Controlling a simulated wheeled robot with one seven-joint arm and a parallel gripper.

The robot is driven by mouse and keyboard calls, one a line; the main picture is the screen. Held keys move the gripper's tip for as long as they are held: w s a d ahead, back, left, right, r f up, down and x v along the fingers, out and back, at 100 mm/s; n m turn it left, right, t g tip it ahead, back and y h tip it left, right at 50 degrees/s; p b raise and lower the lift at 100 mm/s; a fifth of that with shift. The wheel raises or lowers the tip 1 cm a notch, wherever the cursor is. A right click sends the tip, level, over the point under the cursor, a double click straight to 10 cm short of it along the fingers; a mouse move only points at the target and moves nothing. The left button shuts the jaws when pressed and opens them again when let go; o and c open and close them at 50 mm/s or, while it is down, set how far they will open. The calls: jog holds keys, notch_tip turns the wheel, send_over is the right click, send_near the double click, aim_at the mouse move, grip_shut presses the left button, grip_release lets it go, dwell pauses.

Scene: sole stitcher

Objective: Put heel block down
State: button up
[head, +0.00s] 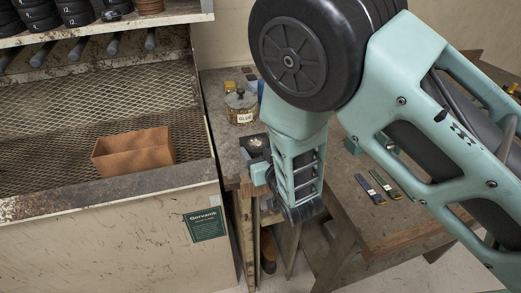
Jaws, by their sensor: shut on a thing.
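My gripper (300,208) is at the lower end of my teal arm, pointing down in front of the gap between the left machine and the right workbench. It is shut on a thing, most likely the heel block. I cannot clearly tell the block from the dark parts at the gripper's end. The fingertips are small and partly hidden by the arm's own frame. No other heel block can be made out.
An open brown box (133,150) stands on the mesh shelf (60,110) at left. A glue tin (241,108) stands on the worktop behind my arm. Black numbered rolls (75,12) sit above.

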jog(key=o, duration=1.1)
jog(key=shift+r, duration=0.15)
jog(key=s+d+r+g+b, duration=0.1)
jog(key=s+g, duration=0.2)
jog(key=s, duration=0.3)
jog(key=s+d+r+g+h+b, duration=0.1)
jog(key=s+d+g, duration=0.1)
jog(key=s+g, duration=0.2)
jog(key=s+d+r+g+h+b, duration=0.1)
jog(key=s+g, duration=0.3)
jog(key=s, duration=0.6)
jog(key=shift+s+d+r+n+b, duration=0.15)
jog(key=shift+d+n, duration=0.05)
jog(key=shift+d, duration=0.1)
jog(key=shift+s+d+r+n+b, duration=0.1)
jog(key=shift+d+n+b, duration=0.1)
jog(key=shift+d, duration=0.1)
jog(key=shift+o, duration=0.7)
jog(key=s+d+r+n+g+h, duration=0.2)
jog(key=s+d+r+g+h, duration=0.1)
jog(key=s+d, duration=0.5)
notch_tip(320, 180, up, 2)
jog(key=shift+s+d+r+g+h, duration=0.25)
jog(key=shift+s+g, duration=0.35)
jog(key=shift+s, duration=0.45)
